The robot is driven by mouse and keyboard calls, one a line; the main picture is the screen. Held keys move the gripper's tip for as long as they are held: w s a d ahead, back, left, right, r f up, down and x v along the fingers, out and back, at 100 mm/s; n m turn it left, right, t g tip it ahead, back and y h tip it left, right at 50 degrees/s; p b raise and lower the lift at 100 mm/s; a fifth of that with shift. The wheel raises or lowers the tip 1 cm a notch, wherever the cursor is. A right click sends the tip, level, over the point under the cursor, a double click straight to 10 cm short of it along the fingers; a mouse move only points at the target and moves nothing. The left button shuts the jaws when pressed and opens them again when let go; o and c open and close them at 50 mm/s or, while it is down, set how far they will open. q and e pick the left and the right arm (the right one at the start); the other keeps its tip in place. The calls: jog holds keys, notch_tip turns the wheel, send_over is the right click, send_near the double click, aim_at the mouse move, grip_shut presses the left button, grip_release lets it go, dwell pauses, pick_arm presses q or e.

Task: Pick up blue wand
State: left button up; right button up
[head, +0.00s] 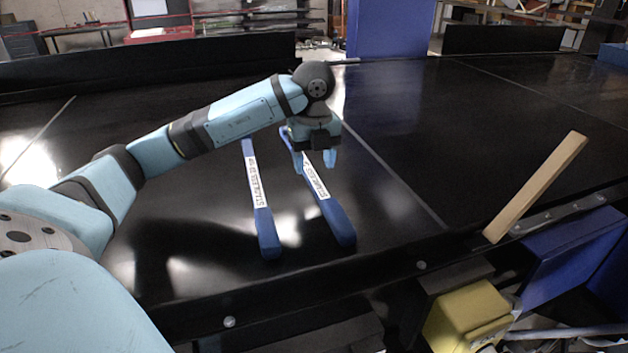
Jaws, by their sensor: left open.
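Two blue wands with white printed labels lie side by side on the black conveyor in the head view. The left blue wand (264,228) lies clear of the gripper. The right blue wand (338,222) runs from the front edge area back toward my left gripper (314,164). My left gripper points down over the far part of the right wand, with its light blue fingers open, one on each side of it. Whether the fingers touch the wand cannot be told. My right gripper is not in view.
A yellow box (468,316) and a blue panel (570,245) sit below that edge. A blue post (390,28) stands at the back. The black conveyor (440,130) is clear right of the wands.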

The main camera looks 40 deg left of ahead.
aim_at(315, 180)
pick_arm(q)
jog(key=f, duration=0.2)
jog(key=f+p, duration=0.1)
jog(key=shift+w+a+f, duration=0.25)
jog(key=shift+w+f, duration=0.1)
jog(key=shift+f, duration=0.6)
grip_shut()
jog(key=shift+r, duration=0.15)
